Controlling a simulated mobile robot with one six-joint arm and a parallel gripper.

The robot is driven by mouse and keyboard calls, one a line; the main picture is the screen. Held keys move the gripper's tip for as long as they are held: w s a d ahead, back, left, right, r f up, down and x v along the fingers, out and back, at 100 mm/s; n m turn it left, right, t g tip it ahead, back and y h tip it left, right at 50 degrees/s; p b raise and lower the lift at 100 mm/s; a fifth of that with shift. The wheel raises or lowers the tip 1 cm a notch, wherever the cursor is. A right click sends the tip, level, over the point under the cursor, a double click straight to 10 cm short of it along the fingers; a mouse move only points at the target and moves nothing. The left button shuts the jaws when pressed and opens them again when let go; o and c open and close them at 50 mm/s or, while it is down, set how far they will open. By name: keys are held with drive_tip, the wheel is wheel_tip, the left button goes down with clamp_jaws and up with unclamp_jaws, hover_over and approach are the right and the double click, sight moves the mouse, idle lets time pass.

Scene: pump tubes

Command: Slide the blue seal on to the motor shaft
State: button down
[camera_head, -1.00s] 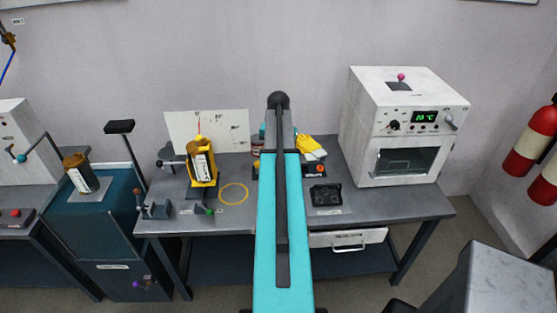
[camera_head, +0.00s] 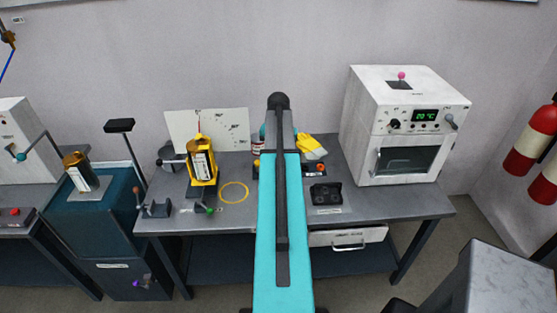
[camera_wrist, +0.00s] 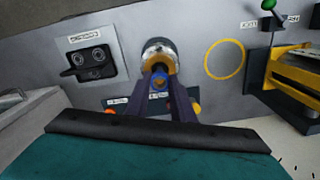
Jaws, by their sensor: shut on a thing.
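My gripper (camera_wrist: 160,92) is shut on the small blue seal (camera_wrist: 158,84) in the wrist view. The seal sits between the fingertips, and the fingers hide part of it. Just beyond it in that picture is a round metal body with an orange-brown face (camera_wrist: 157,63), perhaps the motor. The seal overlaps its lower edge in the picture. I cannot make out the shaft, nor tell whether the seal touches it. In the head view my own arm covers this spot and hides gripper, seal and motor.
A black two-seat holder (camera_wrist: 88,62) and a flat yellow ring (camera_wrist: 224,60) lie on either side of the metal body. A yellow unit on a stand (camera_head: 203,165) and a white oven (camera_head: 405,130) stand on the bench (camera_head: 400,207). Yellow gloves (camera_head: 311,146) lie at the back.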

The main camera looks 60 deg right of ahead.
drive_tip(key=shift+f+b, duration=0.4)
drive_tip(key=shift+f, duration=0.5)
drive_tip(key=c, duration=1.5)
unclamp_jaws()
drive_tip(key=shift+o, duration=0.2)
drive_tip(key=shift+r, duration=0.1)
drive_tip(key=shift+r+p, duration=0.6)
drive_tip(key=shift+r, duration=0.3)
wheel_tip(320, 180, up, 12)
drive_tip(key=p, duration=0.2)
drive_tip(key=shift+f, duration=0.15)
